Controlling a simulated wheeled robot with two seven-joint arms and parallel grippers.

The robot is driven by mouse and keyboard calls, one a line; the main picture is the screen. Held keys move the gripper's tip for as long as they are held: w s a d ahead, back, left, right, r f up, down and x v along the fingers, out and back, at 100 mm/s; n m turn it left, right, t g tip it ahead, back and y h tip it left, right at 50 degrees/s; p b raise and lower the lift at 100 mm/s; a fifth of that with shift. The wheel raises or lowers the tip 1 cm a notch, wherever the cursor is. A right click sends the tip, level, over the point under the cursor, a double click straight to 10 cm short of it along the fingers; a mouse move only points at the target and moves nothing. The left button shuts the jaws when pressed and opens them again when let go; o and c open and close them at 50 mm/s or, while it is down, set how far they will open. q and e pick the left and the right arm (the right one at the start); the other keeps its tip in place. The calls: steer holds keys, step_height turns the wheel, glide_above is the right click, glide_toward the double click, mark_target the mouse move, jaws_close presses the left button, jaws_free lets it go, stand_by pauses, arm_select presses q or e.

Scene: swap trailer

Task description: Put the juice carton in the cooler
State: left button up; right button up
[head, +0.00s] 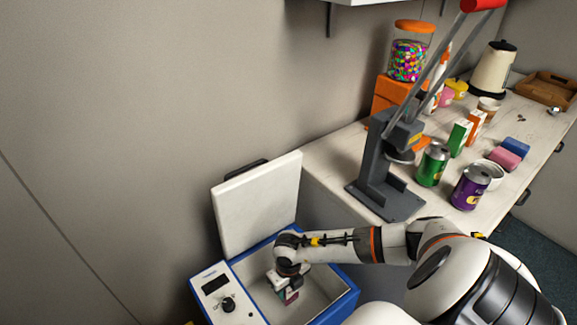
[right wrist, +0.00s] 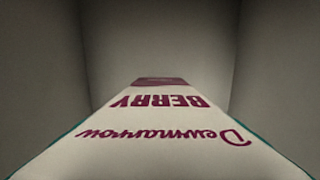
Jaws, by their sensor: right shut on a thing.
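The cooler (head: 340,307) is a blue box with a pale interior, standing on the low left side of the worktable in the head view. Its white lid (head: 255,203) stands open. My right gripper (head: 284,282) reaches down into the cooler's opening and is shut on the juice carton (head: 290,297), which shows only as a small dark red and teal end. In the right wrist view the carton (right wrist: 165,135) is white with purple "BERRY" lettering and a purple end, with plain grey walls around it. The cooler's floor under the carton is hidden. My left gripper is not in view.
The worktable (head: 335,160) holds a grey lever press (head: 380,185), a green can (head: 432,165), a purple can (head: 470,187), small cartons (head: 459,137), a candy jar (head: 408,60), a kettle (head: 493,68) and a wooden tray (head: 545,88). The cooler's control panel (head: 222,290) is at its left.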

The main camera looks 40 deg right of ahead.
mark_target(289, 292)
steer(key=shift+f, duration=2.15)
steer(key=shift+f, duration=0.1)
steer(key=o, duration=1.1)
steer(key=shift+r, duration=0.45)
step_height(289, 292, up, 11)
steer(key=shift+r, duration=0.2)
